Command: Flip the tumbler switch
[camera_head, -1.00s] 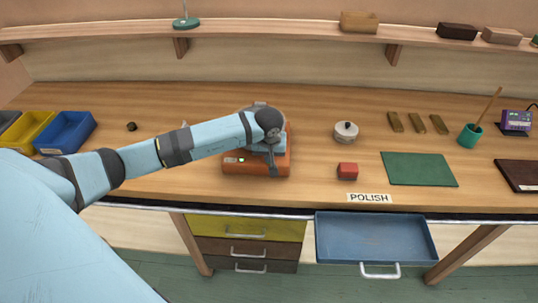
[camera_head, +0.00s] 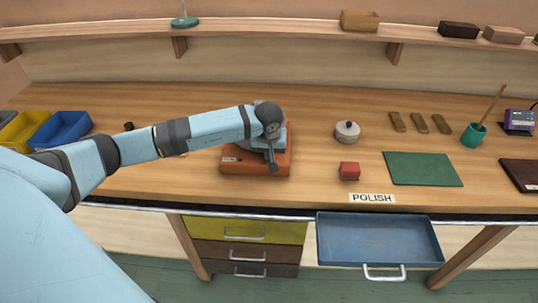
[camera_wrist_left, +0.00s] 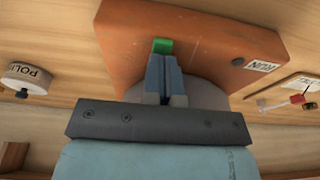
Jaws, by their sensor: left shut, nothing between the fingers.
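The orange machine base (camera_head: 240,168) stands on the bench under my left gripper (camera_head: 273,166). In the left wrist view, my left gripper (camera_wrist_left: 163,62) is shut and empty, its fingertips at a small green switch piece (camera_wrist_left: 162,46) on the orange base. I cannot tell whether they touch it. A RUN label (camera_wrist_left: 262,67) and a small dark round lamp (camera_wrist_left: 238,62) sit on the same face. A grey round part of the machine is partly hidden behind the fingers. My right gripper is not in view.
An open blue drawer (camera_head: 378,240) juts out in front. In the wrist view, a small plate with a red-tipped part (camera_wrist_left: 297,99) lies beside the base.

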